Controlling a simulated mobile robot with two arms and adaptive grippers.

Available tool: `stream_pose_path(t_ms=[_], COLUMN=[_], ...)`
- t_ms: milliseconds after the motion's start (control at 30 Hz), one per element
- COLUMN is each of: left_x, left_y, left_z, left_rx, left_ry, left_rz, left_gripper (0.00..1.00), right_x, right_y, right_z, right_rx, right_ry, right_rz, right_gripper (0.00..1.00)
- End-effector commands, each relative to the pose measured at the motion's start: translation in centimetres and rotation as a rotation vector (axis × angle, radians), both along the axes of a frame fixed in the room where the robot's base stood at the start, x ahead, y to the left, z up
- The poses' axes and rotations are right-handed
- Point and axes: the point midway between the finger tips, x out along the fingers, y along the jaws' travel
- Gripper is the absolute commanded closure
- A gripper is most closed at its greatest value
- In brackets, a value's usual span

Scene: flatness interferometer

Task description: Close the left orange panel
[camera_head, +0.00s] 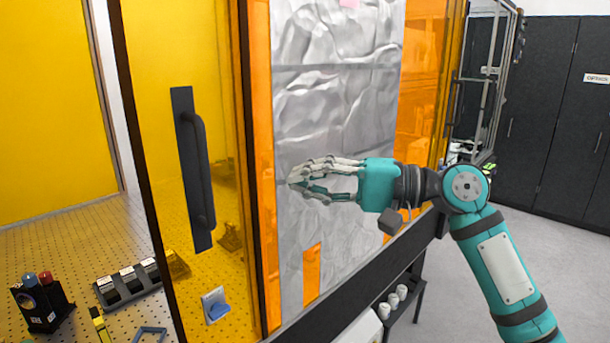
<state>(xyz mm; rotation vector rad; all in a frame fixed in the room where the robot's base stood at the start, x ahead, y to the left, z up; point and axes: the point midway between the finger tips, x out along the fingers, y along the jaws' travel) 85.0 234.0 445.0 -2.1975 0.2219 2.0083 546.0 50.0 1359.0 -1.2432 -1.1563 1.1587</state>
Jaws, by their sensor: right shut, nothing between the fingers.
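The left orange panel (222,90) is a tall, see-through yellow-orange sheet with a dark frame edge. A black vertical handle (194,168) is fixed on it. To the panel's left there is a gap where the inside of the enclosure shows uncovered, so the panel stands open. My right gripper (300,181) comes in from the right, shut and empty. It is in front of the silver foil-covered panel, to the right of the handle and apart from it. My left gripper is not in view.
Crumpled silver foil (335,85) covers much of the neighbouring panel. Inside, a perforated optical table (50,240) carries a black device (41,302) and a row of black mounts (128,284). Dark cabinets (545,120) stand at the back right, with open floor before them.

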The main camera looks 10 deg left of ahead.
Motion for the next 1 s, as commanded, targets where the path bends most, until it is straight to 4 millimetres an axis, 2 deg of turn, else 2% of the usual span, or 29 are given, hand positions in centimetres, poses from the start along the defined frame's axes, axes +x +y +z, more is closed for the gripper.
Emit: stream_pose_path(t_ms=[33, 300, 400, 633, 1000], left_x=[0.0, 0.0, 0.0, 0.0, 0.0], left_y=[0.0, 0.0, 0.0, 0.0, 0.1], left_z=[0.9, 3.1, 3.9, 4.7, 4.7], left_rx=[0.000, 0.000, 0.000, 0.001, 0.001], left_ry=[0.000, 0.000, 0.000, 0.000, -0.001], left_rz=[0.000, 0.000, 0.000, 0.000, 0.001], left_gripper=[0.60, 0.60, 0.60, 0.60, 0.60], right_x=[0.0, 0.5, -0.6, -1.9, -2.0], right_y=[1.2, 6.9, 8.0, 9.5, 9.6], right_z=[0.5, 0.4, 0.4, 0.1, 0.0], right_rx=[0.002, 0.002, 0.001, 0.001, 0.002], right_ry=[0.003, 0.003, 0.000, 0.001, 0.001], right_rz=[0.003, 0.001, -0.001, -0.003, -0.004], right_gripper=[1.00, 1.00, 1.00, 1.00, 1.00])
